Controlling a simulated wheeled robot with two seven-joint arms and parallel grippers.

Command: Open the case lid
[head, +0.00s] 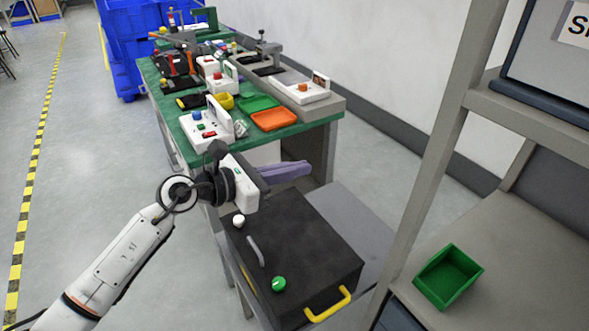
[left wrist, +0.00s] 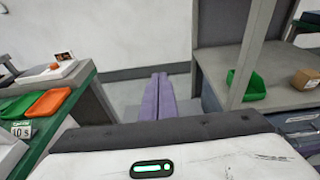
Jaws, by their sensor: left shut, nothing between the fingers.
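The black case (head: 305,238) sits low on a grey surface in the head view, with its lid down. Its top has a grey bar handle (head: 255,251), a green knob (head: 279,284) and a white knob (head: 238,221). A yellow handle (head: 328,305) is on its near right side. My left gripper (head: 306,169) appears beyond the case's far edge, with its purple fingers pointing right. The fingers are together and empty, also in the left wrist view (left wrist: 159,97). Whether the gripper touches the case cannot be told. My right gripper is in neither view.
A green-topped bench (head: 186,151) with several devices and trays stands behind my left gripper. A rack upright (head: 437,150) rises on the right. A green bin (head: 449,276) rests on the rack's shelf. A small cardboard box (left wrist: 305,78) shows in the left wrist view. Floor at left is clear.

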